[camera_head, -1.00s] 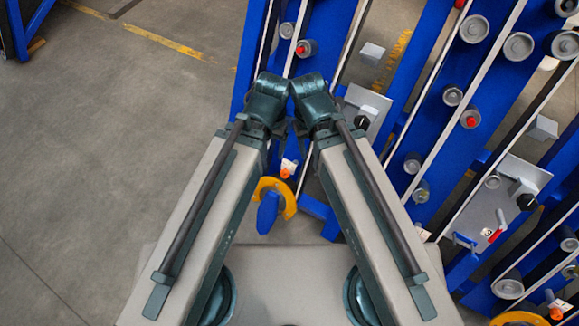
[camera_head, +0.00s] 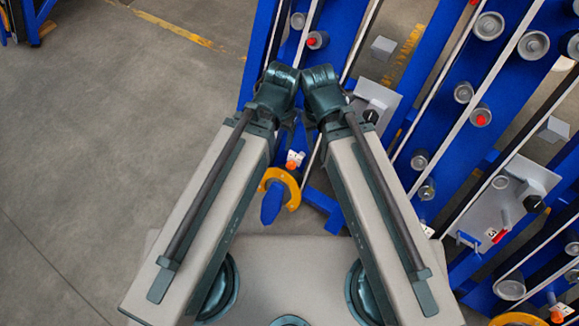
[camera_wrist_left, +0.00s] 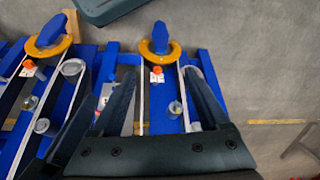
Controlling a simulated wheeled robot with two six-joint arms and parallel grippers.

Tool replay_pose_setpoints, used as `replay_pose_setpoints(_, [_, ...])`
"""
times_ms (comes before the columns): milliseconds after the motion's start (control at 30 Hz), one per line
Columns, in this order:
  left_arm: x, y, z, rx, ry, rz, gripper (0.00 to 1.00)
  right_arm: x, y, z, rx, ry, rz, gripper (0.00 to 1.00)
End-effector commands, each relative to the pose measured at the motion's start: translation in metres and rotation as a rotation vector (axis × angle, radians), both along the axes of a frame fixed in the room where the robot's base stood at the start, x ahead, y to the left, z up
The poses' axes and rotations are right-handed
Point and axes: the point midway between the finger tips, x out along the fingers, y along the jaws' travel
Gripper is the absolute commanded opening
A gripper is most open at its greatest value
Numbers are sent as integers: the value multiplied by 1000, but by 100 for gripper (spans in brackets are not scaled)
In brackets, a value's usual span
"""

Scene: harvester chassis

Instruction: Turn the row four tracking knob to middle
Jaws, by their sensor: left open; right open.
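A black knob (camera_head: 371,116) sits on a grey plate (camera_head: 385,100) just right of my arms in the head view. A second black knob (camera_head: 534,203) sits on another grey plate (camera_head: 500,205) further right, near a red-handled lever (camera_head: 499,236). I cannot tell which row each knob belongs to. My left gripper (camera_wrist_left: 158,80) is open and empty in the left wrist view, above a blue beam with an orange ring. My right gripper (camera_head: 318,130) is mostly hidden under its wrist in the head view; it is apart from both knobs.
Blue beams (camera_head: 440,95) with grey rollers (camera_head: 533,44) and thin rails fill the right side. A yellow ring with a blue tip (camera_head: 272,203) lies between my forearms.

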Motion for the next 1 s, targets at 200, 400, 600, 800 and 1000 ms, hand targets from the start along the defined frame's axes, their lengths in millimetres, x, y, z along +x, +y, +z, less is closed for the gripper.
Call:
replay_pose_setpoints(200, [4,-1,-24,-20,-10,-7,78,0,0,-23,-1,0,0,52])
replay_pose_setpoints(400, [21,-2,-92,-93,-52,-32,78,0,0,-91,-3,-1,1,52])
replay_pose_setpoints(600, [40,-3,-156,-171,-108,-59,78,0,-1,-155,-4,-2,2,52])
replay_pose_setpoints(800, [59,-2,-217,-242,-174,-81,78,1,-1,-220,-6,-3,4,52])
replay_pose_setpoints(1000, [79,0,-273,-304,-246,-99,78,1,-2,-281,-8,-3,6,52])
